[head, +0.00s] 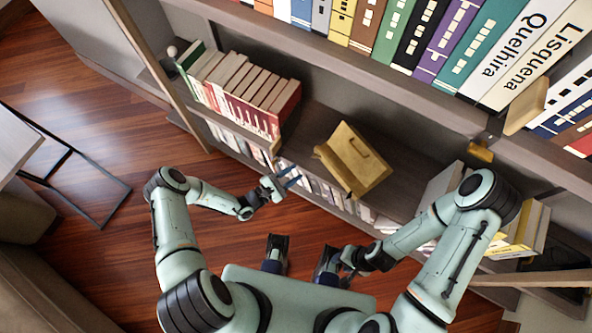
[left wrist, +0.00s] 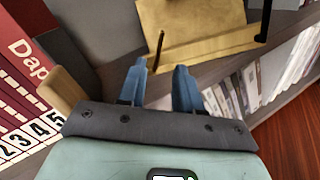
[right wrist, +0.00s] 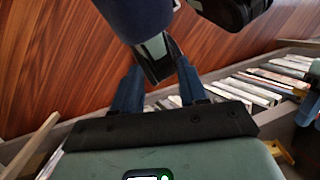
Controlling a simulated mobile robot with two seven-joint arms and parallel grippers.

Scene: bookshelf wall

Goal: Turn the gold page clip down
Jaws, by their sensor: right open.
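A gold-brown book stand (head: 352,178) sits tilted on the middle shelf in the head view. A thin gold page clip (head: 362,148) shows on its panel. In the left wrist view the stand (left wrist: 190,25) is just beyond my fingers. A slim brownish clip (left wrist: 158,50) rises from its ledge near the left fingertip, and a darker one (left wrist: 265,22) is at the right. My left gripper (head: 291,178) is open and empty, in front of the shelf, left of the stand. Contact with the clip cannot be told. My right gripper (right wrist: 158,75) is open and empty, low near my body.
Other books fill the shelf below (head: 325,188) and the shelf above (head: 430,35). A dark-legged table (head: 75,175) is at far left. Open wooden floor (head: 140,120) lies before the shelves.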

